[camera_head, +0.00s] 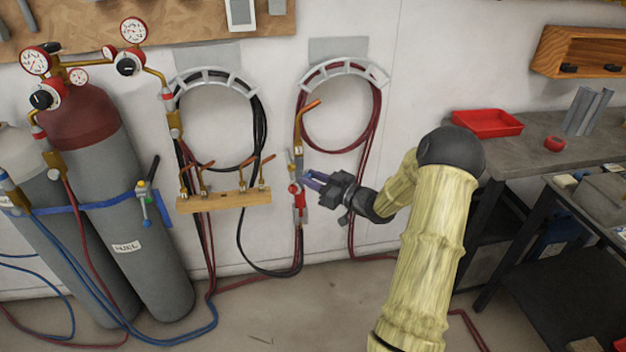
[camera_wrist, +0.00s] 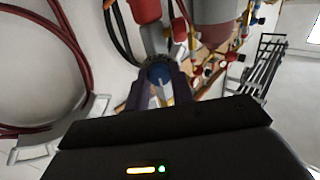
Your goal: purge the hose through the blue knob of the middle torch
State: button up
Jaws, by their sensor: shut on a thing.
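A torch (camera_head: 298,145) with a copper tip hangs upright on the wall, below the right hose hanger. A red part (camera_head: 296,188) shows on its lower body. My gripper (camera_head: 312,181) reaches it from the right, with its fingertips at the torch body. In the wrist view the blue knob (camera_wrist: 160,74) sits between the two fingertips of my gripper (camera_wrist: 161,86), which are shut on it. In the head view the fingers hide the knob. I cannot tell how far the knob is turned.
A wooden rack (camera_head: 225,202) with several copper tips is on the wall to the left. Grey gas cylinders (camera_head: 130,190) with gauges stand farther left. A workbench (camera_head: 540,135) with a red tray (camera_head: 487,123) is at the right. Hoses (camera_head: 270,270) hang and lie below.

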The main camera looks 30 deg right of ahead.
jog(key=n+b, duration=0.2)
jog(key=n, duration=0.1)
dwell(0.4)
jog(key=o, duration=1)
jog(key=v, duration=1.7)
jog(key=shift+s+b, duration=0.25)
jog(key=shift+b, duration=0.1)
jog(key=shift+f, duration=0.1)
